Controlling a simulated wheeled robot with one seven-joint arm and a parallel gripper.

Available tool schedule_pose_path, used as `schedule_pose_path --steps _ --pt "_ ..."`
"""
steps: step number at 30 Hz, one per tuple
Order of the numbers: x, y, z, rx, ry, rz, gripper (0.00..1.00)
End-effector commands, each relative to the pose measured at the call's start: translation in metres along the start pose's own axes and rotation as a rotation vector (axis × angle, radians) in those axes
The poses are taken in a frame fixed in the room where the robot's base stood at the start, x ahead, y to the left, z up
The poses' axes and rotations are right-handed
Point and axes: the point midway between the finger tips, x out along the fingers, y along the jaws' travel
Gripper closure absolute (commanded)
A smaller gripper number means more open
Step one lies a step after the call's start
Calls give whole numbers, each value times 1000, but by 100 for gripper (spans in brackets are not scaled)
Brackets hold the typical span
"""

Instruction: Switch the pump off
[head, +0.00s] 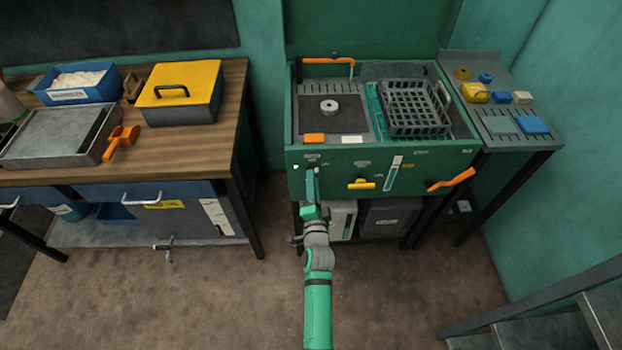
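A green washing station (432,161) stands at the back wall. Its front panel carries small labels, a yellow handle (361,184), a level gauge (393,174) and an orange lever (450,181). A small bright green light (296,167) glows at the panel's upper left. My gripper (312,172) is at the panel's left part, just right of and below this light. It looks very close to the panel; I cannot tell whether it touches. No pump switch can be made out for sure; the gripper covers part of the panel there. Whether its fingers are open or shut is too small to tell.
A black basket (415,107) and an orange spout (327,61) are on the station's top. A wooden workbench (205,150) with boxes stands left. A side shelf (500,122) with small items is right. Grey steps (560,331) are at lower right. The floor in front is clear.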

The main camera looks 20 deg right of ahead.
Motion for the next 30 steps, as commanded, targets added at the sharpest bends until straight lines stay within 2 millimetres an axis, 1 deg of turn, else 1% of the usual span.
schedule_pose_path --steps 1,6,15,16,17,18,19,23,24,30 --pt "6 0 0 0 0 0 73" --pt "16 0 0 0 0 0 73" --pt "17 0 0 -1 1 1 73" --pt "17 0 -1 -1 1 1 78" --pt "17 0 -1 -1 1 1 85" --pt "17 0 0 -1 0 1 95" --pt "17 0 0 -1 0 0 100" --pt "17 0 0 -1 0 0 100" --pt "16 -1 4 -3 0 1 100" --pt "18 -1 0 -21 -1 0 100"
